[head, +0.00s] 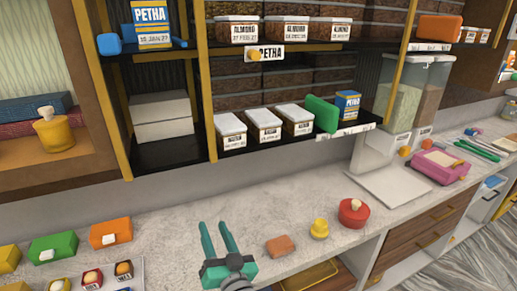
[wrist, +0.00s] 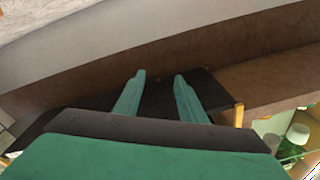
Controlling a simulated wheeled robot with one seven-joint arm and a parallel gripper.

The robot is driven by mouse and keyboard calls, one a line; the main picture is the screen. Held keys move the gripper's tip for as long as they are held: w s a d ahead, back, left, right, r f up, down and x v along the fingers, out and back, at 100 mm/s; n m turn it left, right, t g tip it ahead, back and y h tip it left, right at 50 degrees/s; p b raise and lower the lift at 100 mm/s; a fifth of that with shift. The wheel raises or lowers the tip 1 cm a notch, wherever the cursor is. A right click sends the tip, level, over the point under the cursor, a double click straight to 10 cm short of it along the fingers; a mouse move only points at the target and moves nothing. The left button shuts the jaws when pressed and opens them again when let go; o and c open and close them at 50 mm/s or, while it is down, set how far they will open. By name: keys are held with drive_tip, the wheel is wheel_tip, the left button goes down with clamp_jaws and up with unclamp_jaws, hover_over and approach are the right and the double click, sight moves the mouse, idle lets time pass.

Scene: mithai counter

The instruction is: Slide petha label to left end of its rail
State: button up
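The white PETHA label (head: 270,52) hangs at the front edge of the upper middle shelf, below the ALMOND boxes. It has a small yellow-orange knob (head: 254,55) at its left end. It sits left of the middle of its rail (head: 330,46), with a short stretch of edge to its left before the yellow post. My gripper (head: 216,226) is low in front of the counter, well below the label, with its teal fingers apart and nothing between them. The fingers also show apart in the wrist view (wrist: 158,80). The label does not show there.
White-lidded boxes (head: 263,118), a green block (head: 322,114) and a blue PETHA box (head: 347,105) stand on the lower shelf. Yellow posts (head: 203,80) flank the shelves. An orange block (head: 280,245), yellow weight (head: 319,228) and red pot (head: 353,213) sit on the counter.

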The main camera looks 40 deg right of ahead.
drive_tip(key=w+d+r+n, duration=0.1)
drive_tip(key=d+r, duration=0.2)
drive_tip(key=r, duration=0.4)
drive_tip(key=w+d+r, duration=0.1)
drive_tip(key=d+r, duration=0.3)
drive_tip(key=r, duration=0.3)
drive_tip(key=n+g, duration=0.1)
drive_tip(key=n, duration=0.4)
approach(257, 56)
drive_tip(key=x, duration=0.9)
drive_tip(key=shift+w, duration=0.2)
drive_tip(key=shift+w, duration=0.1)
clamp_jaws()
